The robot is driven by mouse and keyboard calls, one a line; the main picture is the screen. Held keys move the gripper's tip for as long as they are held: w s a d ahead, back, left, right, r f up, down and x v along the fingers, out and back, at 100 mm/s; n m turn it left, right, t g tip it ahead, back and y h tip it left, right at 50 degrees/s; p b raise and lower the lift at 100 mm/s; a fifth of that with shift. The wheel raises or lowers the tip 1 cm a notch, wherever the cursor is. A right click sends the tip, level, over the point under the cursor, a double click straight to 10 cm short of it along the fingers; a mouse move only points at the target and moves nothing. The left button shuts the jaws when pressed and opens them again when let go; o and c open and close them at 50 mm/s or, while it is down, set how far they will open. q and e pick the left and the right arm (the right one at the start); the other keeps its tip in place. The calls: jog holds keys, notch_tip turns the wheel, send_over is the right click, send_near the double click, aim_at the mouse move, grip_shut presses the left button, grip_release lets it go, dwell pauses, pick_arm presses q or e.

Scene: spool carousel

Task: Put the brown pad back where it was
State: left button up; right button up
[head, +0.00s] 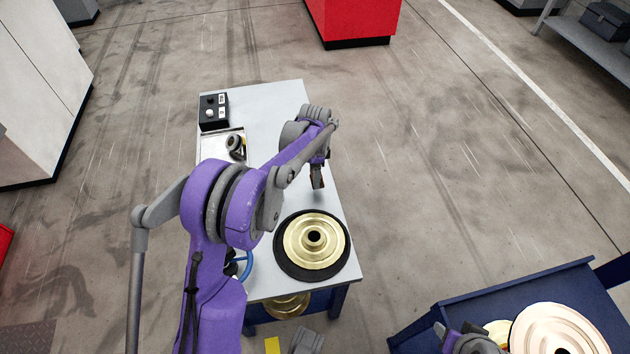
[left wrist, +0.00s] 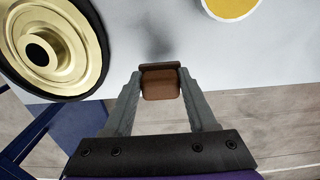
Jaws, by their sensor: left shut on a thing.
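My left gripper (head: 317,183) is over the grey-white table (head: 262,100), just behind the gold spool. In the left wrist view the left gripper (left wrist: 160,76) is shut on the brown pad (left wrist: 161,88), a small block held between its fingertips. A soft shadow lies on the tabletop beyond the pad. In the head view the pad is too small to make out clearly. The fingers of my right gripper do not show; only purple and grey parts of mine show at the bottom edge.
A gold spool (head: 305,236) sits on a black round disc (head: 283,262) on the table. A black control box (head: 214,112) and a tray (head: 212,153) with a roll are at the back left. A blue cart (head: 430,325) holds copper and gold discs at the lower right.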

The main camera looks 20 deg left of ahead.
pick_arm(q)
jog(key=shift+f, duration=1.55)
jog(key=shift+f+b, duration=0.2)
jog(key=shift+b, duration=0.15)
jog(key=o, duration=1.3)
jog(key=shift+r, duration=0.1)
